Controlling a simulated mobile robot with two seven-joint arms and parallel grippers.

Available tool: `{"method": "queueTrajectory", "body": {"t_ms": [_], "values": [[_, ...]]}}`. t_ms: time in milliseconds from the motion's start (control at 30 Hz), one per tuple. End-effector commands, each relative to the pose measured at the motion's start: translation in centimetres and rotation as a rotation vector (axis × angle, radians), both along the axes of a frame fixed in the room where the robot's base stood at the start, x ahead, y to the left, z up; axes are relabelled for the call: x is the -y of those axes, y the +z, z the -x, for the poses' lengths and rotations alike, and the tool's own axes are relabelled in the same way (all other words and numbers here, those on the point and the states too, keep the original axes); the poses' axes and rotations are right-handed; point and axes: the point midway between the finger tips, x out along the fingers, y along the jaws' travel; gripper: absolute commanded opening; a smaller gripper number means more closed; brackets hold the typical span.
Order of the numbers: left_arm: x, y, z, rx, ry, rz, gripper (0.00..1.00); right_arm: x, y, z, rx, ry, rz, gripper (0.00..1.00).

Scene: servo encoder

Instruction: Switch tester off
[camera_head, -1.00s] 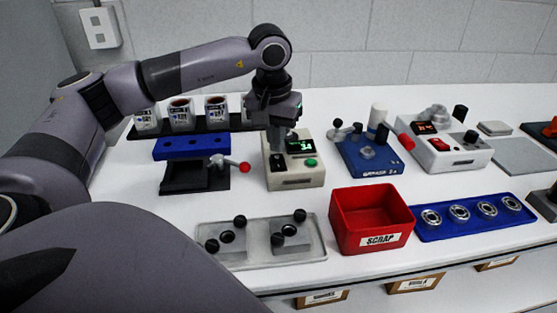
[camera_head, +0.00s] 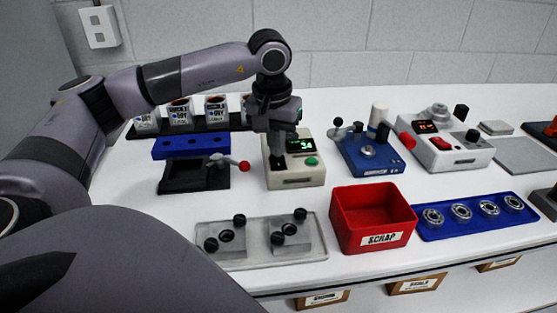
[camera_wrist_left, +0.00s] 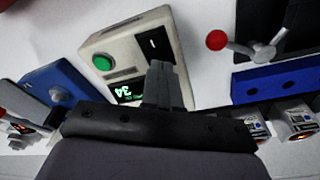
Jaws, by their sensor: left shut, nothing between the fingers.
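The tester (camera_head: 296,178) is a cream box with a lit green display (camera_head: 300,146) and a green button (camera_head: 311,161). In the left wrist view the tester (camera_wrist_left: 113,44) also shows its display (camera_wrist_left: 128,92), the green button (camera_wrist_left: 102,62) and a black rocker switch (camera_wrist_left: 155,44). My left gripper (camera_head: 276,165) is shut and empty, pointing down over the left part of the tester. In the left wrist view its fingertips (camera_wrist_left: 161,68) are close to the near end of the switch; I cannot tell whether they touch it. My right gripper is not in view.
A black fixture with a red-knobbed lever (camera_head: 244,167) stands left of the tester, below a blue block (camera_head: 190,146). A blue press station (camera_head: 370,155) is to the right. A red scrap bin (camera_head: 370,215) and a grey tray (camera_head: 260,258) are in front.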

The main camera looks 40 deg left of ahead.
Motion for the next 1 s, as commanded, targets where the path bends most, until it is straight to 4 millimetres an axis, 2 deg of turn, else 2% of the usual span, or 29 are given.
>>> {"method": "queueTrajectory", "body": {"t_ms": [433, 1000], "values": [[0.0, -0.2, 0.0, -0.002, 0.0, 0.0, 0.0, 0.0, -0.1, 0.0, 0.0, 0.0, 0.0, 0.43], [0.0, 4.3, 0.0, -0.001, -0.001, -0.001, 0.0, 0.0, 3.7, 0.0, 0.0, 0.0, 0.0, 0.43]]}}
